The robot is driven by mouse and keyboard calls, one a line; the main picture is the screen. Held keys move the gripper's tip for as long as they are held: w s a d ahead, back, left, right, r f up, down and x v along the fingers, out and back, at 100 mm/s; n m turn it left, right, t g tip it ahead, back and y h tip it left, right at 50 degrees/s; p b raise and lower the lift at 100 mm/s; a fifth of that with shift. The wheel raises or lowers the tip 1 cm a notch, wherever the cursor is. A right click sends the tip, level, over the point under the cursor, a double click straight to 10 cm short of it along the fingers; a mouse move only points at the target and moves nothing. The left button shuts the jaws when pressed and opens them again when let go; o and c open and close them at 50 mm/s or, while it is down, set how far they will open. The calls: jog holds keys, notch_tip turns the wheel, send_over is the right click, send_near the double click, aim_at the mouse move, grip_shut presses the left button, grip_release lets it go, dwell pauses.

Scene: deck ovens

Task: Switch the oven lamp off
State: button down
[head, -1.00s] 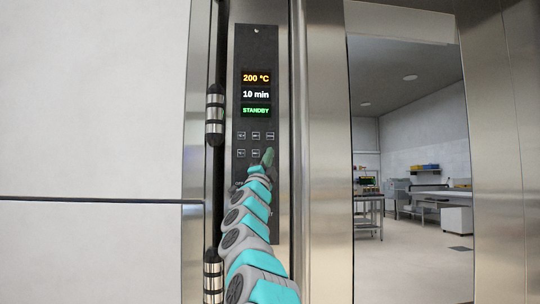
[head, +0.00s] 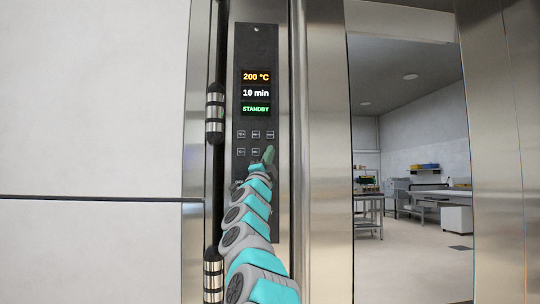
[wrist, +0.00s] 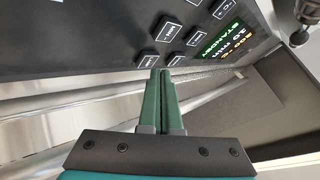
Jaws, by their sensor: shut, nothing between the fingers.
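The oven's black control panel (head: 257,60) stands upright in the head view, with a display (head: 256,93) reading 200 °C, 10 min and STANDBY. Below it are two rows of small buttons (head: 256,134); some lower parts of the panel are hidden behind my arm. My gripper (head: 268,152) is shut and empty, its green fingers in front of the panel near the right end of the lower button row. In the wrist view the shut fingertips (wrist: 160,72) point at the panel close to the nearest buttons (wrist: 147,59); I cannot tell whether they touch. I cannot make out a lamp label.
A vertical steel bar (head: 299,150) runs just right of the panel. Black-and-steel hinges (head: 215,115) stand to its left beside a pale wall (head: 95,100).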

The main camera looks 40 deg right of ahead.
jog(key=shift+s+a+b, duration=0.4)
jog(key=shift+s+a, duration=0.1)
jog(key=shift+s, duration=0.35)
jog(key=shift+s+a+b, duration=0.4)
jog(key=shift+s+a, duration=0.15)
jog(key=shift+s, duration=0.25)
jog(key=shift+s+a+b, duration=0.4)
jog(key=shift+s+a, duration=0.1)
jog(key=shift+s, duration=0.35)
